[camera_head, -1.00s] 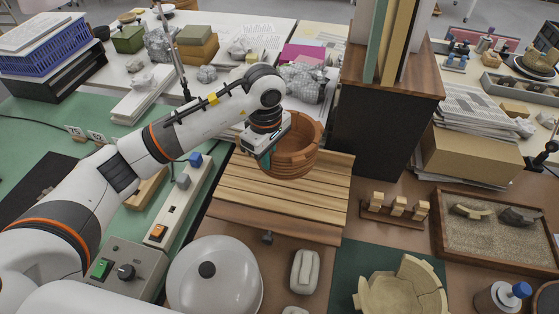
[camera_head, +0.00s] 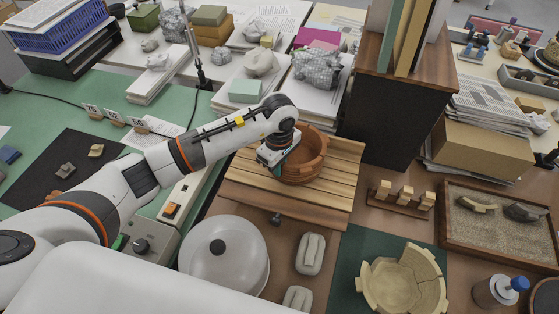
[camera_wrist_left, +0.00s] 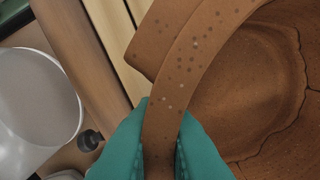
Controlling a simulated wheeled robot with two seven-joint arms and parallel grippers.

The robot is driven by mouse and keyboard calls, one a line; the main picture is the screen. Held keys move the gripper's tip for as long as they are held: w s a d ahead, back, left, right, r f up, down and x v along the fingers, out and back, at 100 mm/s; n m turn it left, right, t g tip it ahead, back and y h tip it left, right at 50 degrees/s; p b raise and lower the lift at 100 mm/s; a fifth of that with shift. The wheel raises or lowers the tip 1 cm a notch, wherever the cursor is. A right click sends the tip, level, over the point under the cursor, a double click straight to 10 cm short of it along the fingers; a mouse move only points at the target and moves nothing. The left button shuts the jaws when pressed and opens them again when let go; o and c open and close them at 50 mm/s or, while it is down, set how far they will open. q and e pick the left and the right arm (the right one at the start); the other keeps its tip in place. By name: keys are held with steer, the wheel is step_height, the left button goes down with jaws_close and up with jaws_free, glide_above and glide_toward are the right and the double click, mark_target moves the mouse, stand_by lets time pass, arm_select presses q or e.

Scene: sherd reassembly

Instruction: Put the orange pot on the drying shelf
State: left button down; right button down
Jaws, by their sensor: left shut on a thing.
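The orange pot (camera_head: 305,163) is a broken-rimmed terracotta bowl, upright on or just over the slatted wooden drying shelf (camera_head: 328,205); I cannot tell whether it touches the slats. My left gripper (camera_head: 277,166) is at the pot's left side, its teal fingers shut on the pot's wall. In the left wrist view the two teal fingers (camera_wrist_left: 160,150) pinch the speckled rim of the pot (camera_wrist_left: 262,85), and a crack runs across its inside. The shelf's slats (camera_wrist_left: 108,42) show beyond the rim. The right gripper is not in view.
A white domed lid (camera_head: 222,262) stands in front of the shelf, with grey blocks (camera_head: 310,254) beside it. A pale broken bowl (camera_head: 402,282) sits on a green mat at the front right. A dark cabinet (camera_head: 392,110) with upright boards stands close behind the shelf's right side.

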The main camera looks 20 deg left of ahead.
arm_select(q)
steer(key=shift+w+r, duration=0.1)
steer(key=c, duration=1.6)
jaws_free()
steer(key=shift+c, duration=0.2)
steer(key=shift+o, duration=0.7)
step_height(320, 180, up, 11)
steer(key=b, duration=0.2)
steer(key=shift+f+b, duration=0.2)
steer(key=shift+b, duration=0.2)
steer(key=shift+s+r, duration=0.25)
steer(key=shift+r, duration=0.45)
